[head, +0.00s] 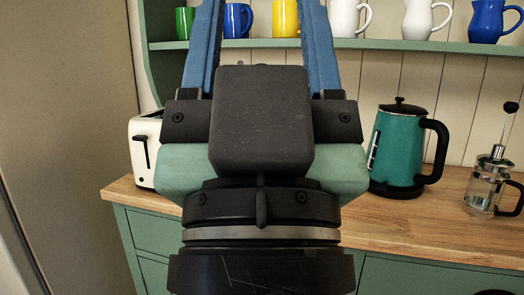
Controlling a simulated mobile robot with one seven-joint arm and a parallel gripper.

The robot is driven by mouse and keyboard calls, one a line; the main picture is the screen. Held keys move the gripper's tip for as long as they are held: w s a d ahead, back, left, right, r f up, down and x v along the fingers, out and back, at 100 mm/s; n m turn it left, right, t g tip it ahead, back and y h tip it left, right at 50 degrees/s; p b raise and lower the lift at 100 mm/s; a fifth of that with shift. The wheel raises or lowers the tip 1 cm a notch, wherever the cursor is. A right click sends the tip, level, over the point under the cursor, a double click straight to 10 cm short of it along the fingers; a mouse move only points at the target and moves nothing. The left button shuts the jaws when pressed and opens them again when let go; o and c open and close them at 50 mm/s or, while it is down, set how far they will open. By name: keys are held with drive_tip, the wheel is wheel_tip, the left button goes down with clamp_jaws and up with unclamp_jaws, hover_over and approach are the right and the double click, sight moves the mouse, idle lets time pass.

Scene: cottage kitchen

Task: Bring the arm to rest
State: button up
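My gripper (262,30) fills the middle of the head view and is raised upright. Its two blue fingers stand wide apart and run out of the top of the frame, so their tips are hidden. Nothing shows held between the parts of the fingers I can see; only the shelf, the mugs and the wall show behind them. The gripper's dark body hides the middle of the counter.
A wooden counter (420,232) carries a white toaster (143,165), a teal kettle (397,150) and a glass French press (487,183). Above, a green shelf (400,44) holds several mugs and jugs, including a yellow mug (285,18). A plain beige surface (65,120) stands at left.

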wheel_tip(320, 180, up, 26)
drive_tip(key=p, duration=2.4)
drive_tip(key=shift+r, duration=0.2)
